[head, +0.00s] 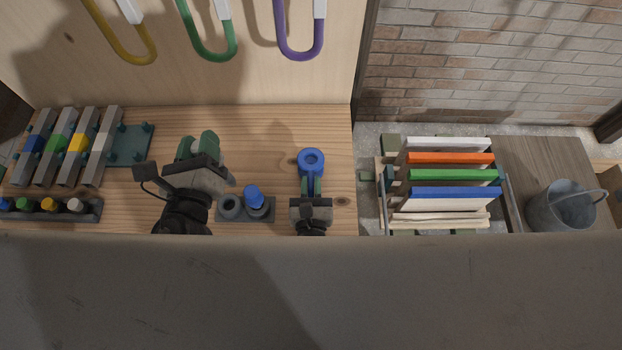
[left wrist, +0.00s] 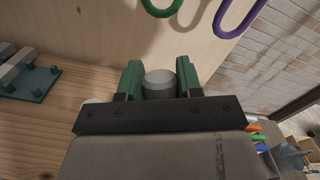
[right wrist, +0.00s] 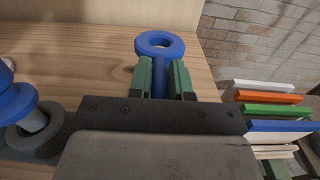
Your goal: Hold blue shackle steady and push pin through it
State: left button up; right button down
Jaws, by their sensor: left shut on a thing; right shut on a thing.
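My right gripper (head: 311,188) is shut on a blue ring-ended piece (head: 311,160), seemingly the shackle. Its ring (right wrist: 159,44) stands out beyond the fingers in the right wrist view, and its shaft runs between them. My left gripper (head: 199,145) is apart from it, to its left, above the wooden bench. In the left wrist view its green fingers close on a grey cylinder (left wrist: 160,84), perhaps the pin; its lower part is hidden. A blue-headed piece with a grey shaft (head: 253,196) stands tilted in a grey holder (head: 230,207) between the grippers.
Grey bars with coloured blocks (head: 68,145) and a rack of coloured pins (head: 50,207) lie at the left. Green, yellow and purple hooks (head: 299,50) hang on the back panel. Right of the bench are coloured boards (head: 450,175) and a bucket (head: 560,208).

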jog(key=shift+f, duration=0.4)
jog(key=shift+f, duration=0.1)
jog(key=shift+f, duration=0.3)
jog(key=shift+f, duration=0.15)
dwell(0.5)
jog(key=c, duration=1)
grip_release()
jog(key=shift+o, duration=0.2)
jog(key=shift+f, duration=0.1)
